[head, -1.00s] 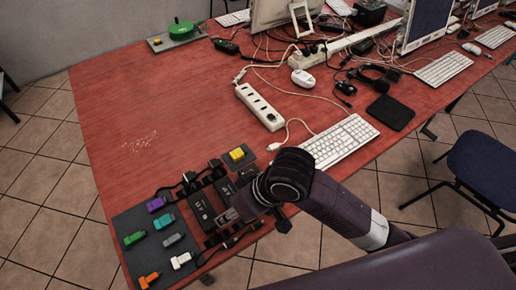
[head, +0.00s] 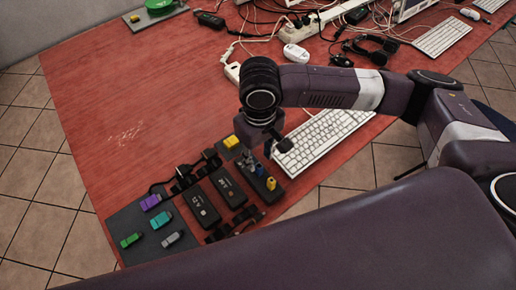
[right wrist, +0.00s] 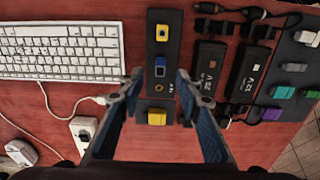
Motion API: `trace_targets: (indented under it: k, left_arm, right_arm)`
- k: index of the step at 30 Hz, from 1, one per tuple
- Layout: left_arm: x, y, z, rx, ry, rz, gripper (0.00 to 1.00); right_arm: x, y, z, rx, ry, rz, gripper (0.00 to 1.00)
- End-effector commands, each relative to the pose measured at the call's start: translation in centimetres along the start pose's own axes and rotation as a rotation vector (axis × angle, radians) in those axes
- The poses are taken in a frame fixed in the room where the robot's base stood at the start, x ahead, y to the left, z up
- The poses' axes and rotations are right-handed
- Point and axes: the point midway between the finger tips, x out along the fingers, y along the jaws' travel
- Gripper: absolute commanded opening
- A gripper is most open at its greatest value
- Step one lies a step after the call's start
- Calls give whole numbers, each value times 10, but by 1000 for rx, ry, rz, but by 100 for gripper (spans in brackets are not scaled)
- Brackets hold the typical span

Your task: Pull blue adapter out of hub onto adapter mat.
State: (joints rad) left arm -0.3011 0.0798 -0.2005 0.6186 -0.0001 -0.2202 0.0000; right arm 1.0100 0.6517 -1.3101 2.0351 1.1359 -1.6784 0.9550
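The blue adapter (right wrist: 160,67) stands in the dark hub (right wrist: 164,40), between a yellow adapter (right wrist: 162,32) and a ring-shaped socket. The hub also shows in the head view (head: 263,184), its blue adapter (head: 258,171) small there. My right gripper (right wrist: 159,77) is open and empty, its fingers to either side of the hub and apart from the blue adapter. In the head view my right gripper (head: 269,142) hangs just behind the hub. The dark adapter mat (head: 135,215) at the front left carries purple, teal, green and grey adapters. My left gripper is not in view.
Two black boxes (head: 200,203) with straps and cables lie between hub and mat. A yellow block (head: 231,141) sits on a small dark pad behind the hub. A white keyboard (head: 322,135) lies to the right. The red table's left half is clear.

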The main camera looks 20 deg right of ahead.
Motion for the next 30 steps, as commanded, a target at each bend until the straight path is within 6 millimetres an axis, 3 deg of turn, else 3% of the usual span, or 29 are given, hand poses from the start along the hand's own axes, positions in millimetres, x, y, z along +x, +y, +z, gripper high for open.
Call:
trace_targets:
  k: [9,21,30]
  left_arm:
    - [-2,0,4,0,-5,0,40]
    - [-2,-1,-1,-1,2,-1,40]
    - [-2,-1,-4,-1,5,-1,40]
  right_arm:
    - [45,0,0,-2,-1,0,32]
    - [55,0,0,-3,2,0,32]
    - [55,0,0,-3,2,0,1]
